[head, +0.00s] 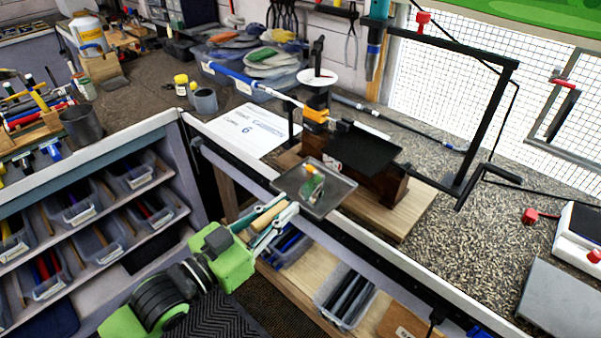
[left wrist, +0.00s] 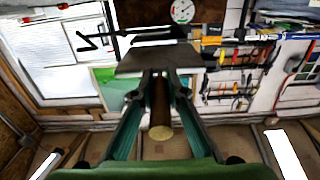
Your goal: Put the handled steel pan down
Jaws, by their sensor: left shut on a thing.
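The handled steel pan (head: 334,203) is a shallow grey rectangular tray with a wooden handle (head: 262,219). My left gripper (head: 268,217) is shut on that handle, with the pan projecting beyond its fingertips. My right gripper is in neither view.
A wooden block with a black plate (head: 365,148) stands just behind the pan. A golf club shaft (head: 260,84) runs across the bench. Bare speckled benchtop (head: 470,235) is on the right. Shelf bins (head: 75,208) are at left.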

